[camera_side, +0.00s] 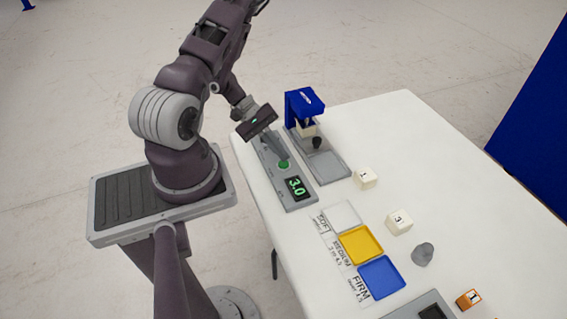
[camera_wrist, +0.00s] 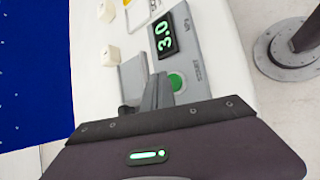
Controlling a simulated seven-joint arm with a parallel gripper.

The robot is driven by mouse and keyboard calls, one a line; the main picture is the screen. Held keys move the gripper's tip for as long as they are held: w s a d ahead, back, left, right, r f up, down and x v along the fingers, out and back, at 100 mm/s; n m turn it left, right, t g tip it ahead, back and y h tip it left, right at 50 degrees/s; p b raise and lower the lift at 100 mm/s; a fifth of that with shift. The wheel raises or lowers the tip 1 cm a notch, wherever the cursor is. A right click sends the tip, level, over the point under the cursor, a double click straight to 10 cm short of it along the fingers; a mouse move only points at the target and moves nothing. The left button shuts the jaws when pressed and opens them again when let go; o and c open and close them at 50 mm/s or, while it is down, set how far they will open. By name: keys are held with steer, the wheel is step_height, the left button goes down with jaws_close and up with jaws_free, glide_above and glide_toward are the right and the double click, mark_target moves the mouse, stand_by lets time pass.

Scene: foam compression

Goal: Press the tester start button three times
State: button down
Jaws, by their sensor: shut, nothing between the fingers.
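The green start button (camera_side: 284,164) sits on a grey control panel (camera_side: 301,202) with a display (camera_side: 296,187) reading 3.0.
A dark knob-like object (camera_side: 317,142) is by the press. White (camera_side: 342,214), yellow (camera_side: 360,244) and blue (camera_side: 381,277) trays lie nearer the camera. Pale numbered cubes (camera_side: 364,178), a grey stone (camera_side: 422,254) and an orange cube (camera_side: 468,299) are on the table.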

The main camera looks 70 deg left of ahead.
mark_target(280, 162)
steer(key=shift+f, duration=0.35)
steer(key=shift+f, duration=0.45)
stand_by(0.4)
steer(key=shift+r, duration=3.4)
